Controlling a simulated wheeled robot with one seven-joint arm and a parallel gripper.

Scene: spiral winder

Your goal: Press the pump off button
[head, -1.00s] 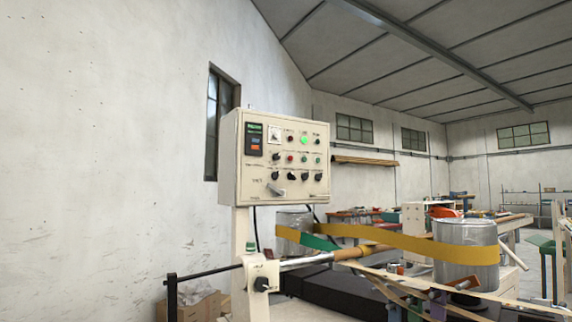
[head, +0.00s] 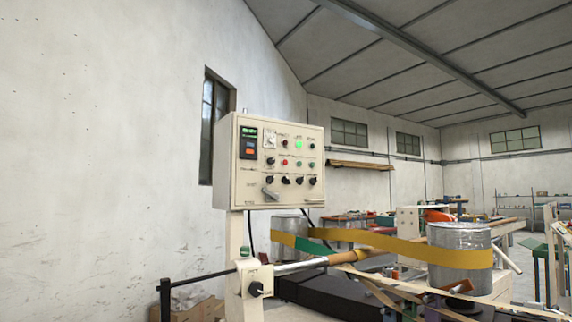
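A cream control box (head: 240,192) stands on a post in the middle of the head view. A green button (head: 298,145) in the top row is lit. The labels are too small to read, so I cannot tell which button is pump off. My gripper is not in view.
Below the box is a smaller control box with a black knob (head: 256,289) beside a horizontal shaft. A yellow belt (head: 375,243) runs between metal drums, one of them (head: 459,275) at right. A black rail (head: 200,279) extends left. The wall side at left is clear.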

